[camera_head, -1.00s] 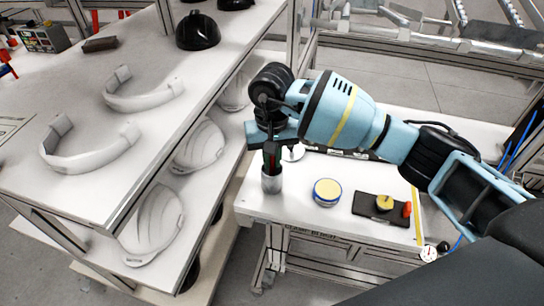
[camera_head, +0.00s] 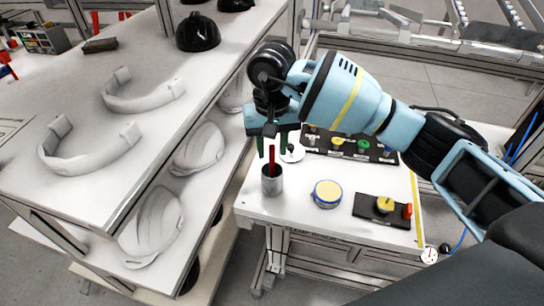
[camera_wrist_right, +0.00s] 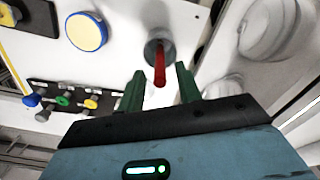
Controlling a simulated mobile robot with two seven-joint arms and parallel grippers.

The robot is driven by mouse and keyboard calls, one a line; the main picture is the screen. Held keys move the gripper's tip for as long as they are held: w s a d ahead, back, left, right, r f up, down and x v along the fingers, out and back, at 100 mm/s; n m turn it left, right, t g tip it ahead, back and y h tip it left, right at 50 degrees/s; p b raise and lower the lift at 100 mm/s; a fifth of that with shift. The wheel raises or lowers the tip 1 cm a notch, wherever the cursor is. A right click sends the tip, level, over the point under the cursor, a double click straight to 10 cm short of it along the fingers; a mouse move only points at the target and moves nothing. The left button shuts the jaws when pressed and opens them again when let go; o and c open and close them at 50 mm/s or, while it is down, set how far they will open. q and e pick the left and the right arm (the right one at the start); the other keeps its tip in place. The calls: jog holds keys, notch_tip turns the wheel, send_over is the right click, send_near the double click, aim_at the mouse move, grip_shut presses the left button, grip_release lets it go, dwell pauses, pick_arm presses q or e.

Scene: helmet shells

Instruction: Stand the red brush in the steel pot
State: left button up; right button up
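The steel pot (camera_head: 272,183) stands on the white bench near its left front corner. The red brush (camera_head: 272,160) stands in the pot, its red handle sticking up above the rim; its lower end is hidden inside. My right gripper (camera_head: 271,148) is above and behind the pot with its green fingers apart. In the right wrist view the open fingers (camera_wrist_right: 160,85) are either side of the line to the red brush (camera_wrist_right: 160,70), with nothing held between them; the pot (camera_wrist_right: 152,50) shows around the brush. My left gripper is not in view.
A round tin with a yellow lid (camera_head: 327,193) and a dark tray with a yellow knob (camera_head: 383,207) stand right of the pot. A black strip with coloured knobs (camera_head: 350,146) lies behind. A shelf with white helmet shells (camera_head: 155,222) borders the bench's left.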

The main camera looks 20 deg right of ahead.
notch_tip(320, 180, up, 8)
jog(key=shift+f, duration=0.15)
dwell(0.5)
